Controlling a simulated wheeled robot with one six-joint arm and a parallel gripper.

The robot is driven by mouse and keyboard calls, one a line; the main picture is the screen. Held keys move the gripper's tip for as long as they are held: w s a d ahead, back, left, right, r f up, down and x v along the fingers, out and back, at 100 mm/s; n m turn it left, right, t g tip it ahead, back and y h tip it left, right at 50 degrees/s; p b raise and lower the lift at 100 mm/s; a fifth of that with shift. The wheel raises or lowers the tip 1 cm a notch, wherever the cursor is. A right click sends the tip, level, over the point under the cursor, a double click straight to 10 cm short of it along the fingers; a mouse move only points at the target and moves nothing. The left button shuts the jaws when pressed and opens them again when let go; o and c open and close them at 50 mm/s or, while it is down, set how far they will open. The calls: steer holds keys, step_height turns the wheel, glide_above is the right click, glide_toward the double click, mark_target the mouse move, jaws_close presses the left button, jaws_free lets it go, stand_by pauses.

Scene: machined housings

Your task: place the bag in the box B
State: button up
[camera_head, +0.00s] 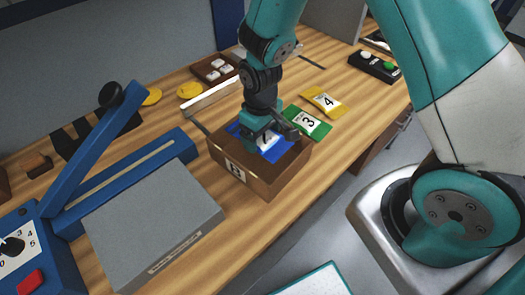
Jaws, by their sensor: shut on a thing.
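The box B (235,173) is an open brown box with a letter B label on its front left wall. It stands on the wooden bench near the middle of the view. My gripper (268,145) points down at the box opening and is shut on a blue bag (287,146) with a white label. The bag shows within the outline of the box opening; I cannot tell whether it touches the floor of the box. My gripper hides part of the bag and its label.
A green bag 3 (307,123) lies just behind the box, and a yellow bag 4 (324,101) lies beyond it. A grey case (150,220) and a blue lever device (80,180) stand left. A button box (375,66) is at the back right.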

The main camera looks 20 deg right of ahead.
step_height(320, 180, down, 8)
steer(key=shift+f+p, duration=0.1)
steer(key=shift+p, duration=0.35)
steer(key=o, duration=0.8)
steer(key=shift+f, duration=0.1)
steer(key=shift+o, duration=0.2)
step_height(320, 180, up, 12)
steer(key=shift+w+b, duration=0.15)
steer(key=shift+b, duration=1.05)
step_height(320, 180, up, 11)
steer(key=y, duration=0.2)
glide_above(262, 160)
steer(key=s+a, duration=0.3)
steer(key=s, duration=0.2)
steer(key=s+a+r+n+y, duration=0.1)
steer(key=s+r+n+y, duration=0.1)
steer(key=s+r, duration=0.7)
steer(key=s, duration=0.3)
steer(key=shift+s+a, duration=0.3)
